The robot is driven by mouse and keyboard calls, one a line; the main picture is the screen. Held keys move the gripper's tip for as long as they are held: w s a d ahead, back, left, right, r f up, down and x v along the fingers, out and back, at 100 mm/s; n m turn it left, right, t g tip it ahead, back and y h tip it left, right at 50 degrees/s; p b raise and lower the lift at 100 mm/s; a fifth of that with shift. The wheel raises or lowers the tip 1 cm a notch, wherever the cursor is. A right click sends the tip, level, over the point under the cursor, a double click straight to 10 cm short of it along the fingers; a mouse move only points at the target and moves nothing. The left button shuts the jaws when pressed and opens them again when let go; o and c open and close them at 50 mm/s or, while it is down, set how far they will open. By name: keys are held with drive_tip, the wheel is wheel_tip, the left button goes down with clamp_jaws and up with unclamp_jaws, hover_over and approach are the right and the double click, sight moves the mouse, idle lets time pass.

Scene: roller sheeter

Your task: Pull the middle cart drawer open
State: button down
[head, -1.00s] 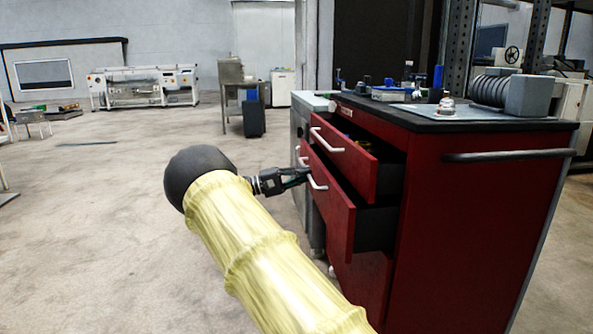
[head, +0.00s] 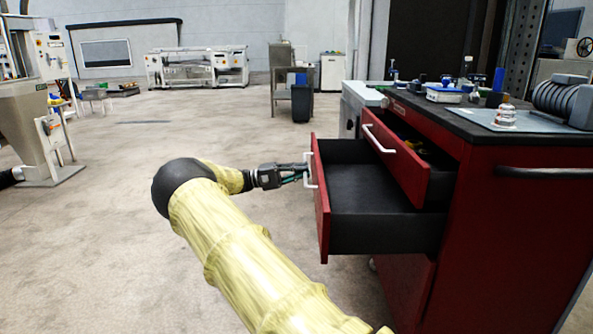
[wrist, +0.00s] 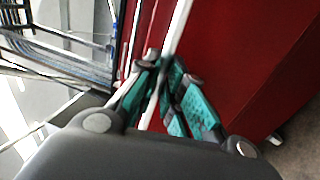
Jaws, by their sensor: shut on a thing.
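The red cart (head: 520,235) stands at the right in the head view. Its middle drawer (head: 385,190) is pulled far out, and its black inside looks empty. My gripper (head: 304,173) is at the left of the drawer front and shut on the white bar handle (head: 309,157). In the wrist view, my gripper's green-padded fingers (wrist: 165,75) close around the pale handle (wrist: 181,22) in front of the red drawer front. The fingers partly hide the handle.
The top drawer (head: 405,160) is also partly open, above the middle one. Small bottles and tools stand on the black cart top (head: 440,115). A grey machine (head: 35,130) stands at the left. The floor (head: 100,240) left of the drawer is clear.

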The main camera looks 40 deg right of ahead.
drive_tip(key=c, duration=1.5)
unclamp_jaws()
drive_tip(key=shift+w, duration=0.1)
drive_tip(key=shift+c, duration=0.2)
drive_tip(key=v, duration=1.2)
